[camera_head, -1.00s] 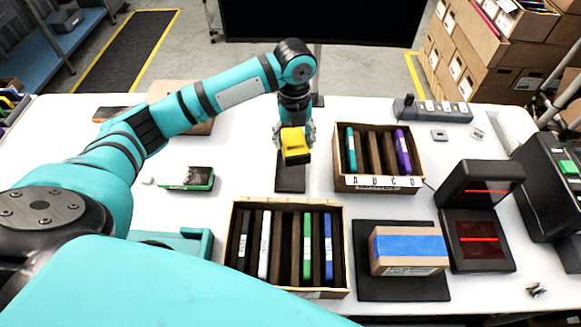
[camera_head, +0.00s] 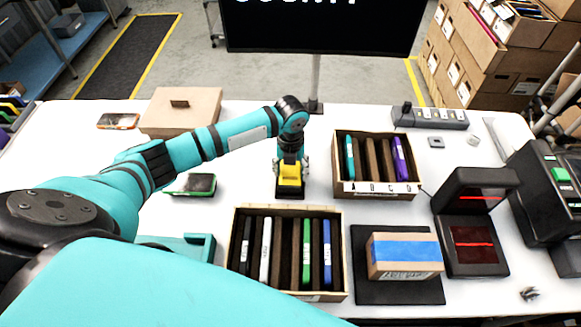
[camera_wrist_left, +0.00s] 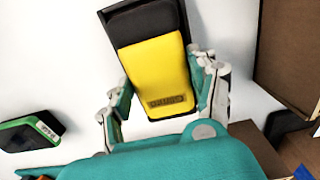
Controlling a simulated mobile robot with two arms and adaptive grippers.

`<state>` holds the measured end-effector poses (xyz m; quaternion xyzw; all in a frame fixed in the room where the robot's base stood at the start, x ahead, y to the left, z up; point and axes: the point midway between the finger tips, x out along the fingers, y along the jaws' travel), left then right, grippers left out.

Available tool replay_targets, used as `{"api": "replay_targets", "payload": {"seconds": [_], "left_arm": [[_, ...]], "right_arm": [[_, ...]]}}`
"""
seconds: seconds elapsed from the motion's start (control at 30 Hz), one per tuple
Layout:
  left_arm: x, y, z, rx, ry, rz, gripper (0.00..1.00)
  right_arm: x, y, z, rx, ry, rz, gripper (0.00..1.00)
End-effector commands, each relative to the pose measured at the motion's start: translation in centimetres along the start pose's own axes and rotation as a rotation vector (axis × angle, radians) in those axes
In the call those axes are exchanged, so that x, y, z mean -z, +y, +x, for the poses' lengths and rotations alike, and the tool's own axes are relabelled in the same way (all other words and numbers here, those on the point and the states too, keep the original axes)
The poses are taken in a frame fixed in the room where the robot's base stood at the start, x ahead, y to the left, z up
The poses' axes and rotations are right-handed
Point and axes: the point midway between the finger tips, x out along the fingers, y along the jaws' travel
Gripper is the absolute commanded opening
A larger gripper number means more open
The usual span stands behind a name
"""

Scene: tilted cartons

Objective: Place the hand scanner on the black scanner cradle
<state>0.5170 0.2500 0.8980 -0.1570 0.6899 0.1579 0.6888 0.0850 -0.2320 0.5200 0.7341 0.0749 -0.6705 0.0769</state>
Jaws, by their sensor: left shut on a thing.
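The yellow hand scanner (camera_head: 290,174) is in my left gripper (camera_head: 291,168), which points down and is shut on it. The black scanner cradle (camera_head: 290,194) shows just below the scanner, partly hidden by it. In the left wrist view the yellow scanner (camera_wrist_left: 158,72) lies between the two fingers of the left gripper (camera_wrist_left: 166,92), and black shows beyond its far end. The scanner is at or just above the cradle; I cannot tell whether they touch. My right gripper is not in view.
An open carton with upright folders (camera_head: 380,187) stands right of the cradle, another (camera_head: 236,250) in front. A green-edged device (camera_head: 190,185) lies to the left. A blue-taped box (camera_head: 405,270) sits on a black pad at the right. A monitor (camera_head: 320,25) stands behind.

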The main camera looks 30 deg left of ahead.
Motion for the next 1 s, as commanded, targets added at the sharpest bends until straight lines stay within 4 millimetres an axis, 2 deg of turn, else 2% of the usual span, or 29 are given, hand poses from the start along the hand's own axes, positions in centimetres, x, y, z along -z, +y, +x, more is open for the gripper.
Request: {"api": "replay_targets", "payload": {"seconds": [0.33, 0.37, 0.53, 0.83, 1.0], "left_arm": [[-0.1, 0.0, 0.4, 0.001, -0.002, 0.0, 0.34], [-0.1, 0.0, 0.4, 0.0, -0.001, 0.0, 0.63], [-0.1, 0.0, 0.3, 0.0, -0.001, 0.0, 0.83], [-0.1, 0.0, 0.1, 0.001, -0.002, 0.0, 0.83], [-0.2, 0.0, -1.8, 0.003, -0.007, 0.001, 0.83]], "right_arm": [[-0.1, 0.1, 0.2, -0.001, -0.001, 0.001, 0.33], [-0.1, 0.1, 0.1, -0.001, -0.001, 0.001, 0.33], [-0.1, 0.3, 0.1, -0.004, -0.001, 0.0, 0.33], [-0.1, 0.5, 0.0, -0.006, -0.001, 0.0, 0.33], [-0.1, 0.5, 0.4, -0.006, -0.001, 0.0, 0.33]]}}
